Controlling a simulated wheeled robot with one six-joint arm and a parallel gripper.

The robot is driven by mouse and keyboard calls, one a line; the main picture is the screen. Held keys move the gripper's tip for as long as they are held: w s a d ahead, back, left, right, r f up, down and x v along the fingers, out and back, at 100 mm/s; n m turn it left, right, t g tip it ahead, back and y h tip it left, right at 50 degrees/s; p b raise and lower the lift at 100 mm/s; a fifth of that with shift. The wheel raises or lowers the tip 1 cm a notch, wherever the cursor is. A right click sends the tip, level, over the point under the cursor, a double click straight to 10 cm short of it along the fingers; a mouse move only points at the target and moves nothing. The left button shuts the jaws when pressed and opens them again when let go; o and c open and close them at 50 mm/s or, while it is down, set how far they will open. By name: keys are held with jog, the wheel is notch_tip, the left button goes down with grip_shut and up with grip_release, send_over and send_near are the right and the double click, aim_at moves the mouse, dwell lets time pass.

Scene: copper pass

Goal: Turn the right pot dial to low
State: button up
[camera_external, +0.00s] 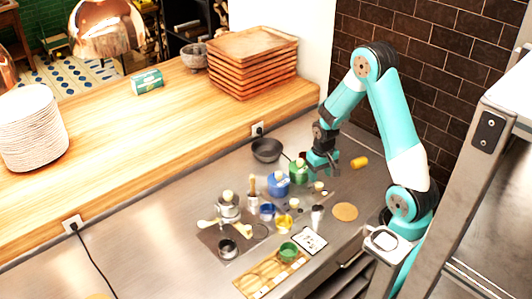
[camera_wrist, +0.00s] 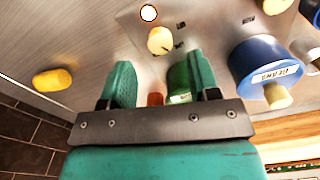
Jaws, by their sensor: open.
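A cream dial (camera_wrist: 160,40) stands on a metal plate just beyond my fingertips in the wrist view, with small dark marks around it and a glowing round light beside it. It also shows small in the external view (camera_external: 319,186), in front of the green pot (camera_external: 298,174). My gripper (camera_wrist: 159,64) is open and empty, its two green fingers apart, with the dial ahead of the gap. In the external view my gripper (camera_external: 325,166) hangs low beside the green pot. A second dial (camera_wrist: 275,5) is cut off at the wrist view's top edge. I cannot read the dial's setting.
A blue pot (camera_wrist: 256,60) with a cream lid knob stands close to my right finger in the wrist view. A yellow cylinder (camera_external: 359,162) lies right of my gripper. A dark pan (camera_external: 266,150) sits behind. Several small cups crowd the counter's front.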

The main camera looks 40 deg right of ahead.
aim_at(319, 185)
notch_tip(319, 185, up, 13)
jog(key=shift+f, duration=0.2)
jog(key=shift+a, duration=0.1)
dwell(0.4)
jog(key=s+a+r+n+y, duration=0.25)
jog(key=s+a+n, duration=0.25)
jog(key=s+a, duration=0.35)
jog(key=s+a+r+n+y, duration=0.25)
jog(key=s+a+n, duration=0.25)
jog(key=s+a, duration=0.4)
notch_tip(319, 185, up, 15)
jog(key=a+p, duration=0.1)
jog(key=p, duration=1.3)
jog(key=shift+w+a+h, duration=0.2)
jog(key=shift+w+h, duration=0.15)
jog(key=shift+h, duration=0.05)
dwell(0.4)
